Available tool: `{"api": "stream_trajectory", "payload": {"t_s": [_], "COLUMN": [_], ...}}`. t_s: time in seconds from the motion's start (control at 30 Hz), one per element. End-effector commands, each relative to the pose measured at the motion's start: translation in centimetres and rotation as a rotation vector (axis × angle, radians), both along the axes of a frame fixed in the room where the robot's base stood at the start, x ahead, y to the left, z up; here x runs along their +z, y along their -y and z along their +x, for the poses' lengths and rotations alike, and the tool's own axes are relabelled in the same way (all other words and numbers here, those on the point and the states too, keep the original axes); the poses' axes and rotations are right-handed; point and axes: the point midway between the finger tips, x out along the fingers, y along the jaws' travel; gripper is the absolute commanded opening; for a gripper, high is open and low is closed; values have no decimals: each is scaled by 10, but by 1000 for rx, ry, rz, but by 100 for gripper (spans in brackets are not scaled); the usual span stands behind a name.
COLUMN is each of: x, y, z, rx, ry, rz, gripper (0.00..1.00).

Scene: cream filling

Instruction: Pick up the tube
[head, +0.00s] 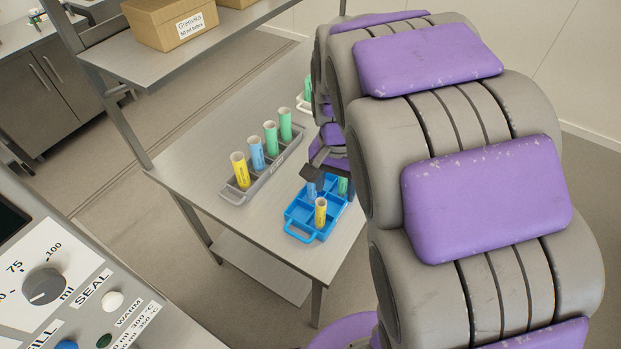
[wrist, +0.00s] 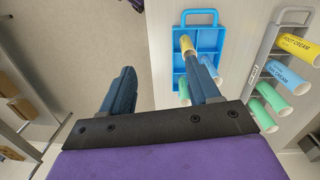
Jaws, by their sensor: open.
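A blue tray (head: 298,212) with a handle stands on the metal table and holds a yellow tube (head: 320,212), a blue tube (head: 311,190) and a green tube (head: 343,186). My gripper (head: 316,172) hangs at the tray's far side in the head view, partly hidden by my arm. In the wrist view my gripper (wrist: 160,68) is open, with nothing between its fingers. Its right finger overlaps the blue tray (wrist: 203,38) there, near the yellow tube (wrist: 187,46) and blue tube (wrist: 212,68). The left finger is over the floor. I cannot tell whether the right finger touches anything.
A grey rack (head: 232,198) left of the blue tray holds a yellow tube (head: 240,170), a blue tube (head: 257,154) and two green tubes (head: 271,139). A shelf (head: 150,62) with a cardboard box (head: 170,22) rises behind. A control panel (head: 60,285) stands at lower left.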

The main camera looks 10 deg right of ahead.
Motion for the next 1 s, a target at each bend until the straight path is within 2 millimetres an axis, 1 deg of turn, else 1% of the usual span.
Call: {"api": "stream_trajectory", "payload": {"t_s": [0.03, 0.3, 0.4, 0.5, 0.6, 0.7, 0.83, 0.97, 1.0], "x": [3, -3, -10, -14, -19, -22, -29, -46, -53], "y": [1, -4, -7, -11, -14, -16, -16, -16, -16], "z": [17, 100, 124, 144, 155, 162, 164, 164, 164], "rx": [-36, -242, -305, -352, -385, -404, -410, -411, -410], "ry": [4, 41, 47, 59, 61, 66, 66, 66, 65], "rz": [-6, -17, -14, -10, -6, -3, -2, -2, -3], "gripper": [61, 61, 61, 61, 61, 61, 61, 61, 61]}}
